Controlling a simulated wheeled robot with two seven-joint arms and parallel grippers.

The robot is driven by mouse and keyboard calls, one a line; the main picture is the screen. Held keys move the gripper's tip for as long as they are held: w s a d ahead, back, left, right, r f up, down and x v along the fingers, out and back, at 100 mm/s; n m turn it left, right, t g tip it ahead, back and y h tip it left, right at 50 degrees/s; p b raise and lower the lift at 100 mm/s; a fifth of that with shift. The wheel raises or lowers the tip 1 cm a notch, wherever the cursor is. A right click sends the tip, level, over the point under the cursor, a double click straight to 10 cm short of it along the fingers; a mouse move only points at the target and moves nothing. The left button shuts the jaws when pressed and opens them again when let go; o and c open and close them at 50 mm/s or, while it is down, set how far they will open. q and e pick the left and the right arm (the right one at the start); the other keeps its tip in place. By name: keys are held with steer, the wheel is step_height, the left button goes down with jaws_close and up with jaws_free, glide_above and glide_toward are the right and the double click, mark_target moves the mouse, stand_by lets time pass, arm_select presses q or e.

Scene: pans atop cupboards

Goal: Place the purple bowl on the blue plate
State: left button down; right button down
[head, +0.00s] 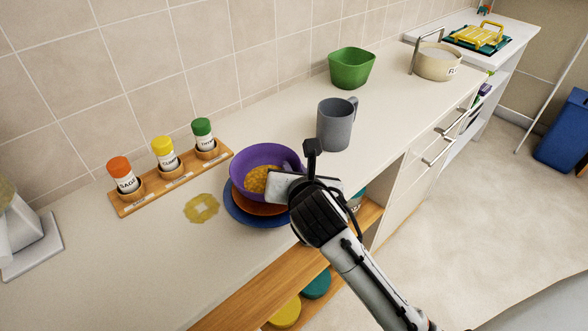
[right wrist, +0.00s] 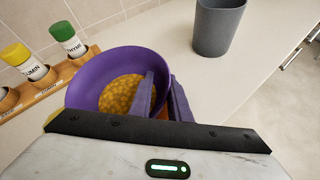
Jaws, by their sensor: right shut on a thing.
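The purple bowl (head: 242,180) holds a yellow-orange, lumpy filling and is over the blue plate (head: 242,217). An orange-brown dish (head: 256,208) shows between bowl and plate; I cannot tell whether the bowl touches it. My right gripper (head: 283,184) is at the bowl's near right side, shut on its rim. In the right wrist view, the two fingers (right wrist: 165,92) straddle the wall of the bowl (right wrist: 88,88). The gripper hides part of the bowl's right side and of the plate. My left gripper is not in view.
A grey mug (head: 335,124) stands behind and right of the bowl. A green bowl (head: 351,68) and a cream pot (head: 437,64) stand farther back. Open shelves are below the counter's front edge.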

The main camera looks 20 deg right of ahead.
steer(key=c, duration=1.6)
jaws_free()
steer(key=v, duration=1.2)
